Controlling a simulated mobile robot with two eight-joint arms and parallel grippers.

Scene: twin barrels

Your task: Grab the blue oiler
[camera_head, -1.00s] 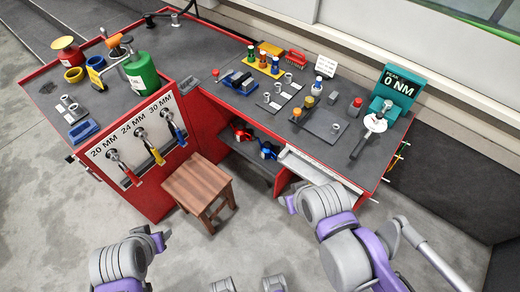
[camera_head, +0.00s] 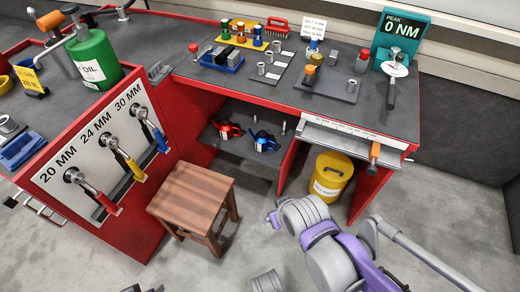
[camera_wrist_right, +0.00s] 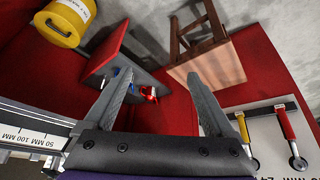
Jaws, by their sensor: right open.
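The blue oiler (camera_head: 265,141) stands on the low shelf under the workbench, just right of a red oiler (camera_head: 228,129). In the right wrist view, a small part of the blue oiler (camera_wrist_right: 116,71) shows beside the left finger, which partly hides it. The red oiler (camera_wrist_right: 149,92) shows between the fingers, farther off. My right gripper (camera_wrist_right: 160,76) is open and empty, with its fingers wide apart and short of the shelf. In the head view my right arm reaches in from the lower right. Only a bit of my left arm shows at the bottom edge; its gripper is out of view.
A wooden stool (camera_head: 193,195) stands on the floor left of the shelf opening.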

